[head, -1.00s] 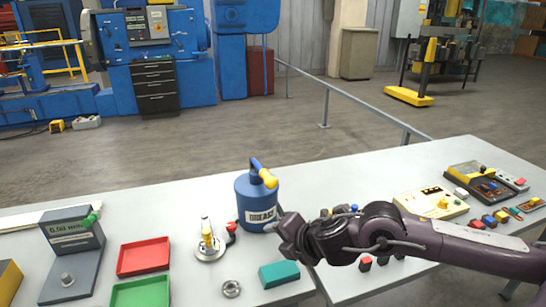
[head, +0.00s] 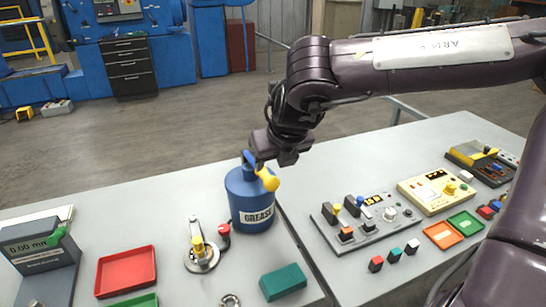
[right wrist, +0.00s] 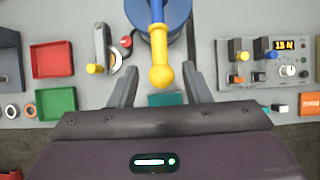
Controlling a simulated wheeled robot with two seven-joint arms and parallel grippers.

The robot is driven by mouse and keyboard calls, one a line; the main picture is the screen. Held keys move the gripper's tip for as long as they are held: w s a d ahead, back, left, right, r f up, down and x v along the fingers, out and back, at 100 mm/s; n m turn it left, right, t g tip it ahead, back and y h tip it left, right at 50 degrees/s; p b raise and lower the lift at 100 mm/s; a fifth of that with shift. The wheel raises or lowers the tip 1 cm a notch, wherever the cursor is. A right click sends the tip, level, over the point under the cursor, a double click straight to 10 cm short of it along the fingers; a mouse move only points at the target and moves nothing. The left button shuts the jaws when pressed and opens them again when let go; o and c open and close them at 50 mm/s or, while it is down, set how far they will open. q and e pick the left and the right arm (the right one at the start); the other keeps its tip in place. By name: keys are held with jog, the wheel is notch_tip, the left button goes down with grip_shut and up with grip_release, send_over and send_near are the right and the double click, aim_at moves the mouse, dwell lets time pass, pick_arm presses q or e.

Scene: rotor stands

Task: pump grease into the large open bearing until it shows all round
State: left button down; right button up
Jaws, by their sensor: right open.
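The blue grease can (head: 249,205), labelled GREASE, stands upright on the left table. Its blue pump lever ends in a yellow knob (head: 268,179). My right gripper (head: 274,153) is over the can's top, just behind the lever in the head view. In the right wrist view the open fingers (right wrist: 161,70) straddle the yellow knob (right wrist: 161,77) in the picture, and I see no contact. A metallic ring, likely the bearing (head: 229,300), lies at the lower edge of the head view, partly cut off; its grease state is unclear. My left gripper is not in view.
A small fixture with a yellow part (head: 201,256) stands left of the can. A teal block (head: 283,282) lies in front. A red tray (head: 126,271), green tray (head: 134,301) and gauge stand (head: 40,253) are leftward. A control box (head: 367,219) occupies the right table.

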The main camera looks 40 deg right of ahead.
aim_at(266, 173)
jog(key=b+x, duration=0.1)
jog(key=x, duration=0.2)
jog(key=shift+w+f, duration=0.1)
jog(key=shift+f, duration=0.2)
jog(key=b+x, duration=0.3)
jog(key=shift+w+f, duration=0.15)
jog(key=shift+f, duration=0.1)
jog(key=shift+w+f+b, duration=0.25)
jog(key=shift+f+b, duration=0.05)
jog(key=shift+b, duration=0.2)
jog(key=shift+w+d+f+b, duration=0.1)
jog(key=shift+w+f+b, duration=0.15)
jog(key=shift+f+b, duration=0.1)
jog(key=shift+w, duration=0.1)
jog(key=c, duration=0.8)
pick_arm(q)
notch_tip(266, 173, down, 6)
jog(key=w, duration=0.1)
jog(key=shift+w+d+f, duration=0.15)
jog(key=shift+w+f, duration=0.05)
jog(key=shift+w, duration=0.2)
pick_arm(e)
jog(key=shift+o, duration=0.2)
jog(key=shift+f, duration=0.1)
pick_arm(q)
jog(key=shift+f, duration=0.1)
pick_arm(e)
jog(key=shift+f, duration=0.1)
